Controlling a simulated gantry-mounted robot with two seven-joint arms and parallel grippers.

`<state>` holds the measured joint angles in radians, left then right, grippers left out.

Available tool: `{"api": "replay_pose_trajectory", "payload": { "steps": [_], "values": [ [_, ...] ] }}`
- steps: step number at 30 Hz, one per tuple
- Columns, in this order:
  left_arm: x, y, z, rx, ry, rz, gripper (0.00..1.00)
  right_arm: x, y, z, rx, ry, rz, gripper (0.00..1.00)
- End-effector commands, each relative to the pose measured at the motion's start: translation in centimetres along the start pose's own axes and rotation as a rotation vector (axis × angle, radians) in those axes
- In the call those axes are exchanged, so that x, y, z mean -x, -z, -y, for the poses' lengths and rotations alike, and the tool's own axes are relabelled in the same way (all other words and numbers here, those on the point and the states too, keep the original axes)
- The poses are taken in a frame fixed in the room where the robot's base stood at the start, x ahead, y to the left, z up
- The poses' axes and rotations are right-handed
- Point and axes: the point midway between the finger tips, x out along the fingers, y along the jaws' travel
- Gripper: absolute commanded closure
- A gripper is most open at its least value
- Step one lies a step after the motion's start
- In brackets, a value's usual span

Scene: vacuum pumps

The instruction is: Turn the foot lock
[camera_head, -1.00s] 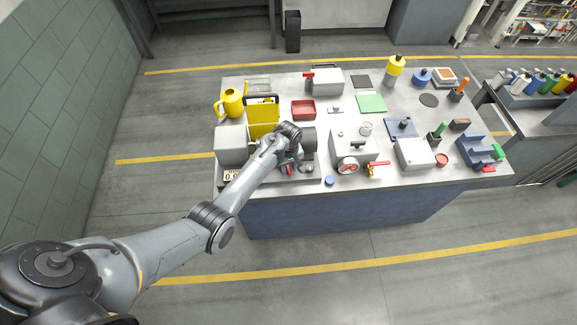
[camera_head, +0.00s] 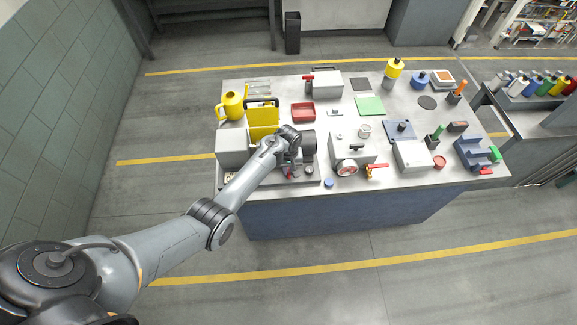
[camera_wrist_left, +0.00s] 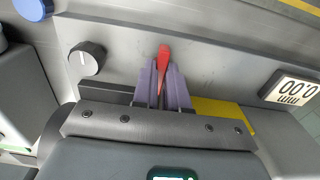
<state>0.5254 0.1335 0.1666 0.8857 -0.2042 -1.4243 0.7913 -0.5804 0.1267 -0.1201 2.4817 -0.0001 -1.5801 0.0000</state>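A red lever (camera_wrist_left: 162,68), which I take to be the foot lock, points out from the grey front of the machine in the left wrist view. My left gripper (camera_wrist_left: 162,82) has one purple-grey finger on each side of it. The fingers look closed in on the lever, with little or no gap, and its red tip reaches past them. In the head view the left gripper (camera_head: 290,168) is at the front left of the bench, where a bit of the red lever (camera_head: 291,175) shows below it. The lever's pivot is not clear. My right gripper is not in view.
A yellow panel (camera_head: 262,115) stands behind the gripper. A blue cap (camera_head: 328,183) lies near the bench's front edge.

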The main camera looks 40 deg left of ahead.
Motion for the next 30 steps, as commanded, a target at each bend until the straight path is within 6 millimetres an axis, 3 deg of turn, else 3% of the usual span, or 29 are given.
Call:
{"api": "replay_pose_trajectory", "payload": {
  "steps": [1, 5, 17, 30],
  "values": [
    [-0.2, 0.0, 0.0, 0.01, 0.0, 0.0, 0.79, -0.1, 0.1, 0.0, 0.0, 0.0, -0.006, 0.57],
    [-0.1, 0.0, 0.0, 0.011, -0.001, -0.001, 0.61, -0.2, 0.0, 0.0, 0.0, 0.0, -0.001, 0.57],
    [0.1, 0.0, -0.1, 0.013, -0.002, -0.001, 0.61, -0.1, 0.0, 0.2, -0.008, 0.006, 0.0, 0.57],
    [1.6, 0.0, -0.1, 0.013, -0.002, -0.001, 0.61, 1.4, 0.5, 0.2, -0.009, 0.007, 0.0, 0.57]
  ]
}}
